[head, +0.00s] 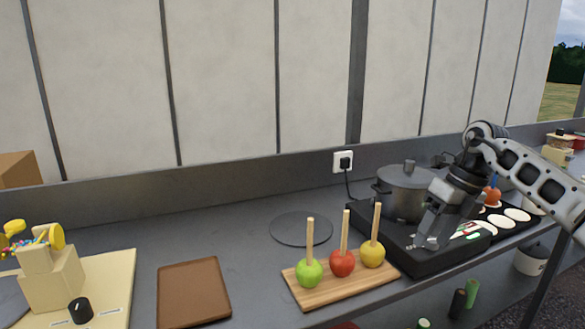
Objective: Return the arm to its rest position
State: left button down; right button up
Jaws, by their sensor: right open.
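My right arm comes in from the right edge of the head view. Its gripper (427,243) points down over the front of the black hob (410,263), in front of the lidded grey pot (405,190). The gripper is open, and I see nothing held in it. Whether its fingertips touch the hob I cannot tell. My left arm and gripper are out of the picture.
A wooden board (340,289) holds a green, a red and a yellow apple on upright sticks, left of the gripper. A brown tray (193,291) and a round grey disc (301,228) lie on the counter. White discs (516,214) are at the right.

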jog(key=s+a+f+m+t+y, duration=0.1)
jog(key=s+a+f+m+y, duration=0.15)
jog(key=a+y, duration=0.45)
jog(key=s+a+f+m+t+y, duration=0.1)
jog(key=s+a+f+m+y, duration=0.2)
jog(key=a, duration=0.8)
jog(key=s+a+f+m+t+y, duration=0.15)
jog(key=s+a+f+y, duration=0.25)
jog(key=a, duration=0.5)
jog(key=s+d+f+m+t+h, duration=0.3)
jog(key=s+d+f+m+h, duration=0.4)
jog(key=m, duration=0.8)
jog(key=s+d+f+m+t+h, duration=0.3)
jog(key=s+d+f+m+h, duration=0.4)
jog(key=s+f+m, duration=0.5)
jog(key=f+m, duration=0.1)
jog(key=m, duration=0.2)
jog(key=shift+s+d+m, duration=0.2)
jog(key=shift+d+m, duration=0.05)
jog(key=shift+m, duration=0.15)
